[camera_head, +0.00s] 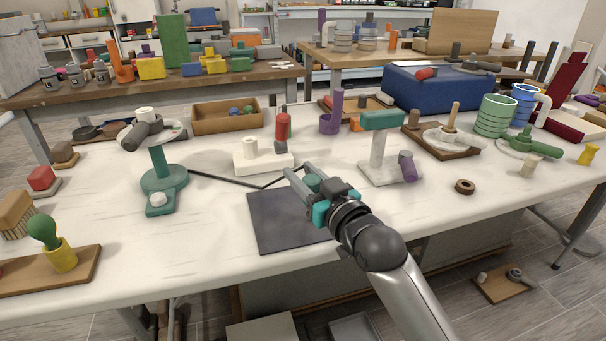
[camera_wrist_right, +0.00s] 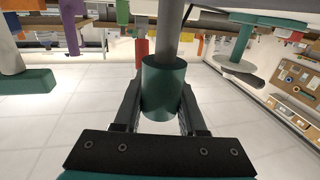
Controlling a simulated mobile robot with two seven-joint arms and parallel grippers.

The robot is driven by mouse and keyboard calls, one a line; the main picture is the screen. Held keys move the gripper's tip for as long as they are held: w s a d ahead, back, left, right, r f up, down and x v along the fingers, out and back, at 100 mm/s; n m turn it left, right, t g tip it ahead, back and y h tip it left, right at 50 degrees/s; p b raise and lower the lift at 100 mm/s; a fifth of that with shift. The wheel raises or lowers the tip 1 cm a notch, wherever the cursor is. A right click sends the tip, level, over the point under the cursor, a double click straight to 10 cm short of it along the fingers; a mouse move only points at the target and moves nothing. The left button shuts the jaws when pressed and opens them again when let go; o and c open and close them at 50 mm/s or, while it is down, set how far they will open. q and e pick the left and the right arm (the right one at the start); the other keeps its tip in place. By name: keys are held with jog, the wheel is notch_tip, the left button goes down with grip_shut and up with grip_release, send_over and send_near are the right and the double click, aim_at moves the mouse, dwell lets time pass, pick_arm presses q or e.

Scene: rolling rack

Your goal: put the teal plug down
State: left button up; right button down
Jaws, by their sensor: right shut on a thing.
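My right gripper (camera_head: 306,183) reaches over the white table, above the far right part of a dark square mat (camera_head: 280,228). It is shut on the teal plug (camera_head: 314,184), which is mostly hidden by the fingers and wrist in the head view. In the right wrist view the teal plug (camera_wrist_right: 163,88) is a short cylinder between the two fingers, with a narrower grey shaft running out of it. I cannot tell whether the plug touches anything. My left gripper is not in view.
A white block with an upright cylinder (camera_head: 262,160) stands just behind the mat. A teal-topped stand (camera_head: 381,122) is to the right, a green-based stand (camera_head: 160,180) to the left. A thin black rod (camera_head: 225,180) lies near the gripper.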

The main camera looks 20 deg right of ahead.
jog(key=shift+c, duration=2.4)
grip_release()
jog(key=shift+f, duration=0.1)
